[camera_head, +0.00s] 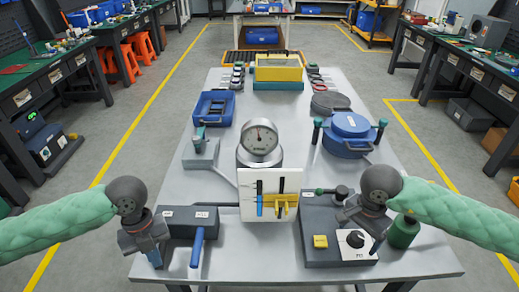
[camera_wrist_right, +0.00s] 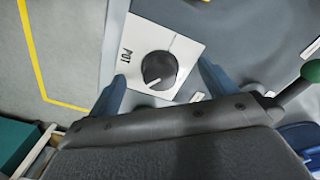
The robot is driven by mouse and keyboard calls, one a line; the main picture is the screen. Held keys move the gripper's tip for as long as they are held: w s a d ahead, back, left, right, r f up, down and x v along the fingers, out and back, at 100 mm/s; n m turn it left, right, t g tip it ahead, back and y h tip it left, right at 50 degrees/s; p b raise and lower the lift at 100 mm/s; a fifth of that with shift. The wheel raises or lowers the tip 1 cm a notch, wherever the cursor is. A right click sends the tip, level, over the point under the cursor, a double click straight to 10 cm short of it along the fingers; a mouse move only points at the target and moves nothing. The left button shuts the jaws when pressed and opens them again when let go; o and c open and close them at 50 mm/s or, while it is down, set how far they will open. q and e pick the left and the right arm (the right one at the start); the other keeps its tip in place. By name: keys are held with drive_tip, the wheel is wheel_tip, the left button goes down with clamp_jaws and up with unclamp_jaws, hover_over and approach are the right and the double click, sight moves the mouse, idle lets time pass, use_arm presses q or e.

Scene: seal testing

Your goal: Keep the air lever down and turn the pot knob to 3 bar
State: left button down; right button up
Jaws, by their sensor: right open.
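The pot knob (camera_head: 355,239) is a black dial on a white plate marked POT, on the dark grey control box (camera_head: 318,226). In the right wrist view the knob (camera_wrist_right: 159,70) sits between the two blue fingers of my open right gripper (camera_wrist_right: 161,78), apart from both. Its white mark points to the lower left. In the head view my right gripper (camera_head: 374,236) is above the box. The blue lever (camera_head: 197,247) slopes down from the front of the left grey box (camera_head: 178,224). My left gripper (camera_head: 153,258) is left of it, apart; its finger gap is unclear.
A round gauge (camera_head: 260,138) stands mid-table, its needle near upright. A white panel (camera_head: 272,195) with coloured bars is in front. A yellow button (camera_head: 320,241) and green bottle (camera_head: 404,231) flank the knob. A blue pot (camera_head: 348,135) is behind. The table's front middle is clear.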

drive_tip(key=shift+c, duration=0.2)
drive_tip(key=c, duration=1.4)
drive_tip(key=shift+m, duration=0.5)
drive_tip(key=o, duration=1.4)
drive_tip(key=shift+o, duration=0.2)
